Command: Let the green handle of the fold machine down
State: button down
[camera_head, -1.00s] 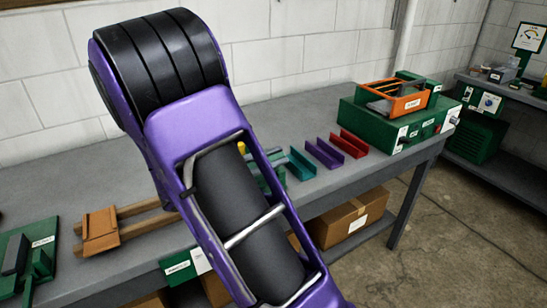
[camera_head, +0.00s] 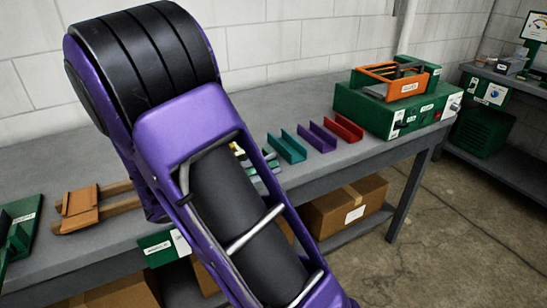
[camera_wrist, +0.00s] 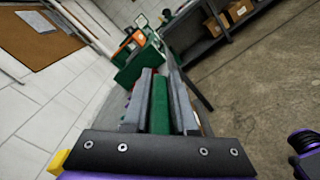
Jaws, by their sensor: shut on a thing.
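In the wrist view my gripper (camera_wrist: 160,100) is shut, with its two grey fingers either side of a long green bar, the green handle (camera_wrist: 159,115). The handle runs away from the wrist between the fingers. In the head view my purple and black arm hides the gripper and most of what is behind it. Small green and grey parts (camera_head: 266,164) show at the arm's right edge on the bench; they may be part of the fold machine. How far the handle is tilted cannot be told.
On the grey bench (camera_head: 290,100) lie teal (camera_head: 287,147), purple (camera_head: 317,137) and red (camera_head: 343,127) channels. Beyond stands a green box (camera_head: 375,112) with an orange rack (camera_head: 395,85). A wooden jig (camera_head: 80,208) and a green device (camera_head: 20,228) are at left. A cardboard box (camera_head: 345,208) sits below.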

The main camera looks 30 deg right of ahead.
notch_tip(320, 180, down, 11)
jog(key=s+b, duration=0.2)
jog(key=b, duration=0.2)
jog(key=shift+s+a, duration=0.15)
jog(key=shift+s, duration=0.15)
jog(key=shift+f+b, duration=0.15)
jog(key=shift+b, duration=0.15)
jog(key=c, duration=0.7)
grip_release()
jog(key=shift+w+f, duration=0.15)
jog(key=shift+w, duration=0.1)
jog(key=shift+c, duration=0.2)
jog(key=shift+r, duration=0.2)
